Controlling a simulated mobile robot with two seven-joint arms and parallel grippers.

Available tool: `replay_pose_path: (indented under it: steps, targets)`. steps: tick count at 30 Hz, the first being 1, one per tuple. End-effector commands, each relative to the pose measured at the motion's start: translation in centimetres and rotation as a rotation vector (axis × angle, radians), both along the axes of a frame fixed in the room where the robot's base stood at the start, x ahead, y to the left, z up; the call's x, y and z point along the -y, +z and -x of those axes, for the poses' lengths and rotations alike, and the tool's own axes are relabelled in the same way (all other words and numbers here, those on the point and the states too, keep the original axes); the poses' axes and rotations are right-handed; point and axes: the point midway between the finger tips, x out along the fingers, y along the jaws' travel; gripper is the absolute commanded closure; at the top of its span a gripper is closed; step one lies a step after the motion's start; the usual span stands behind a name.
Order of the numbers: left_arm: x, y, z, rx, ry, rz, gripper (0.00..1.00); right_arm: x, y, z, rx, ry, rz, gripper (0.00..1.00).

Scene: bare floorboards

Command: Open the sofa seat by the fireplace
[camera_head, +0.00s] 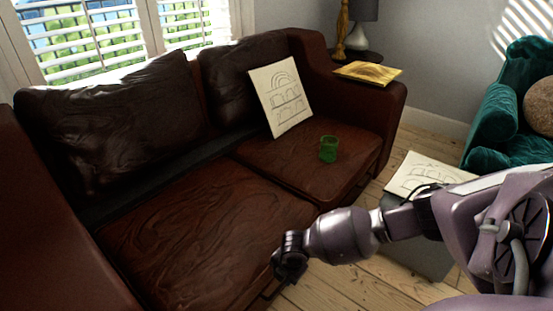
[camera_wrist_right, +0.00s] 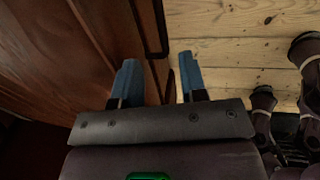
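The dark red-brown leather sofa (camera_head: 200,235) fills the left and middle of the head view. Its near seat cushion (camera_head: 190,215) lies flat, and so does the far seat cushion (camera_head: 310,165). My right gripper (camera_head: 288,268) is low at the front edge of the near seat. In the right wrist view my right gripper (camera_wrist_right: 158,78) has its two blue fingers apart. A brown panel edge and a thin dark bar (camera_wrist_right: 163,28) show ahead of and between the fingers; I cannot tell whether they touch. My left gripper is not in view. No fireplace shows.
A green cup (camera_head: 328,149) stands on the far seat. A drawing board (camera_head: 281,96) leans on the backrest. A yellowish book or board (camera_head: 368,73) lies on the armrest. A teal armchair (camera_head: 515,110) stands at right. Bare floorboards (camera_head: 370,280) lie in front.

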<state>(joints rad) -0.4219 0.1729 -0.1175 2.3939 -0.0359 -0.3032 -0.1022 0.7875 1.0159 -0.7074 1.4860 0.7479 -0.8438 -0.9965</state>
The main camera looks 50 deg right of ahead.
Motion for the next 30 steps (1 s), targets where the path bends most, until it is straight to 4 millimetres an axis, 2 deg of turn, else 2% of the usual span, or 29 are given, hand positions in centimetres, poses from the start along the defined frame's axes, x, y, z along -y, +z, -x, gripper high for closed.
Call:
replay_pose_path:
  steps: [1,3,12,18,27,28,30]
  targets:
    - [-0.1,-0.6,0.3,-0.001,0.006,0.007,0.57,-0.1,-1.8,0.3,-0.012,-0.002,-0.001,0.61]
    - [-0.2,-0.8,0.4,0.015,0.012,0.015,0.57,-0.1,-3.1,0.2,-0.014,-0.002,-0.001,0.61]
    - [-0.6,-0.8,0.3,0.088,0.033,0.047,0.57,-0.1,-7.2,-0.8,-0.009,-0.002,-0.001,0.61]
    - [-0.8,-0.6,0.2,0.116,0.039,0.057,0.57,-0.2,-8.1,-1.3,-0.003,0.000,-0.001,0.61]
    - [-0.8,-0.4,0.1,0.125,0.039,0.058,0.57,-0.2,-8.1,-1.4,0.000,0.000,-0.001,0.61]
    - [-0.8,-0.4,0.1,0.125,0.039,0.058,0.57,-0.2,-8.1,-1.4,0.000,0.000,-0.001,0.62]
    - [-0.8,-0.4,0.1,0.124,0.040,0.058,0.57,-0.2,-8.1,-1.4,0.000,0.000,-0.001,0.73]
